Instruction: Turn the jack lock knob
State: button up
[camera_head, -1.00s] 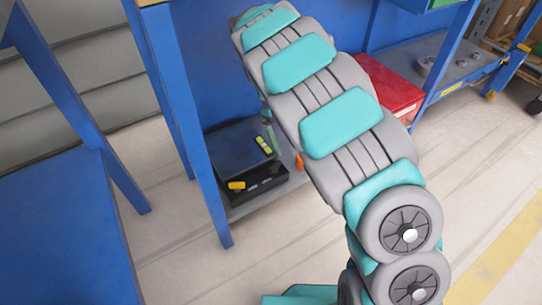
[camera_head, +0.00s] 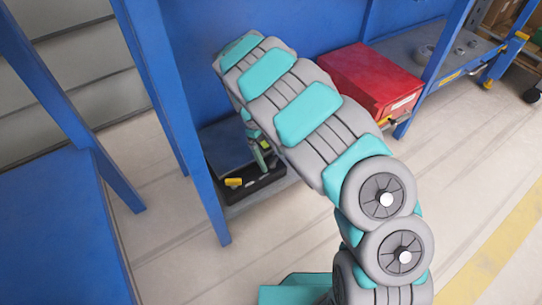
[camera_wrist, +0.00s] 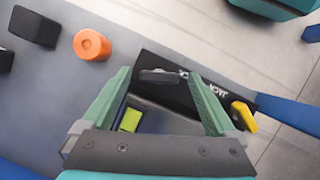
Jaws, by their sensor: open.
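A black panel (camera_wrist: 185,98) in the wrist view bears white lettering, partly hidden, that seems to include "JACK". A dark grey rounded knob (camera_wrist: 158,76) sits on it beside the lettering; I take it for the jack lock knob. My gripper (camera_wrist: 159,82) is open, its two green fingers spread to the left and right of this knob. I cannot tell whether either finger touches it. A yellow handle (camera_wrist: 243,116) stands at the panel's right end, outside the right finger. In the head view the yellow handle (camera_head: 233,182) shows at the box's near corner.
A yellow-green block (camera_wrist: 131,119) lies behind the panel, between the fingers. An orange cylinder (camera_wrist: 91,45) and a black block (camera_wrist: 34,26) stand on the grey shelf to the left. A red box (camera_head: 370,80) and blue post (camera_head: 170,110) flank my arm.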

jog(key=shift+f, duration=0.2)
jog(key=c, duration=1.4)
jog(key=shift+o, duration=0.2)
